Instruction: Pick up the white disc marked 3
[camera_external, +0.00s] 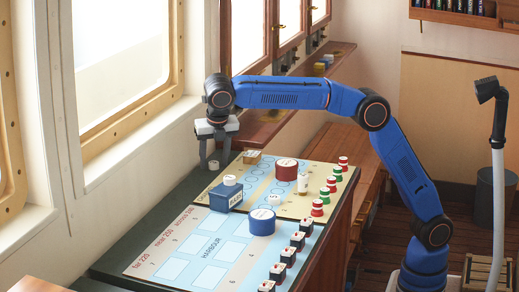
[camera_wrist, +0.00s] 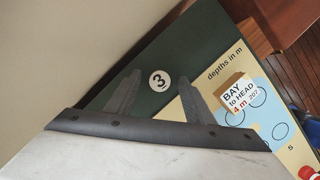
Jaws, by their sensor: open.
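The white disc marked 3 (camera_wrist: 160,79) rests on the dark green table border in the wrist view, its number facing up. In the external view it is a small white piece (camera_external: 213,165) near the table's far left edge. My gripper (camera_external: 214,158) points down there, with its fingers open. In the wrist view the two grey fingertips of my gripper (camera_wrist: 160,84) stand on either side of the disc, with a gap between each finger and it. I cannot tell how far the fingertips are above the table.
A wooden block (camera_wrist: 238,96) lettered "BAY to HEAD 4 m" stands to the right on the chart (camera_wrist: 270,75). A blue box (camera_external: 226,197), a blue drum (camera_external: 262,222) and a red drum (camera_external: 286,170) stand nearer. Several small pieces line the right edge. The window wall is close left.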

